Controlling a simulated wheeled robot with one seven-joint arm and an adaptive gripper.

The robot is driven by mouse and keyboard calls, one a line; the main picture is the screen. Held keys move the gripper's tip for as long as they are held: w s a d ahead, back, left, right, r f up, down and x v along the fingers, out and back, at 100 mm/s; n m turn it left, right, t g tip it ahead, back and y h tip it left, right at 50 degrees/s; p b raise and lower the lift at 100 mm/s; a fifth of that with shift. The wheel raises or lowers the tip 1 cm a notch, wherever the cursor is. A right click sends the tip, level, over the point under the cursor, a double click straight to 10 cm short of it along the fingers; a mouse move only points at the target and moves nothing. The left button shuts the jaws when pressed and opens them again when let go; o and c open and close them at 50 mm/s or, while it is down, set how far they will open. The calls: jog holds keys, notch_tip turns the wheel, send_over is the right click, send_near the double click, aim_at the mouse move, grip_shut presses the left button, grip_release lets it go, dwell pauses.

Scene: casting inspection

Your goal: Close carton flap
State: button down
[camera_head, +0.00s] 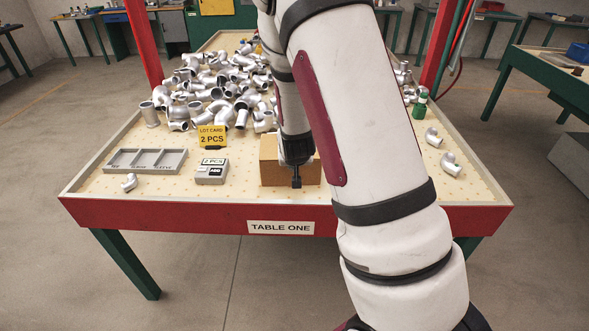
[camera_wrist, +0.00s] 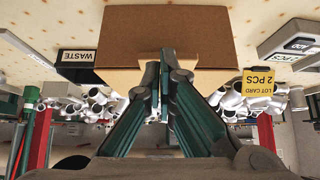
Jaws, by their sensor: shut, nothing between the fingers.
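The brown cardboard carton (camera_head: 270,172) stands near the front edge of the table, left of my arm. My gripper (camera_head: 296,183) points down in front of it and hides part of its right side. In the wrist view, which is upside down, a broad brown carton panel (camera_wrist: 165,30) fills the top middle, with a lighter cardboard strip (camera_wrist: 110,77) along its lower edge. My gripper's fingertips (camera_wrist: 164,64) are together and empty over that strip, close to the carton. I cannot tell whether they touch it. How far the flap is folded is unclear.
A heap of metal pipe fittings (camera_head: 215,90) lies behind the carton. The yellow lot card (camera_head: 212,137), a small grey box (camera_head: 211,172) and a grey sorting tray (camera_head: 146,160) stand to the left. A WASTE label (camera_wrist: 77,57) shows beside the carton. Loose elbows (camera_head: 449,164) lie right.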

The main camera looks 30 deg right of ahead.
jog(key=s+a+f+b, duration=0.1)
jog(key=s+a+f, duration=0.2)
jog(key=s+a, duration=0.35)
jog(key=s+a+r+n+y, duration=0.1)
jog(key=s+a+r+y, duration=0.2)
jog(key=r, duration=0.5)
jog(key=s+a+r+n+y, duration=0.15)
jog(key=s+a+r, duration=0.3)
jog(key=r, duration=0.45)
jog(key=s+a+r+n+g, duration=0.1)
jog(key=s+a+r+n, duration=0.1)
jog(key=s+r, duration=0.3)
jog(key=s+a+r+n+g, duration=0.1)
jog(key=s+r, duration=0.3)
jog(key=s, duration=0.7)
jog(key=shift+a+r+n, duration=0.35)
jog(key=shift+a, duration=0.05)
jog(key=shift+h, duration=0.25)
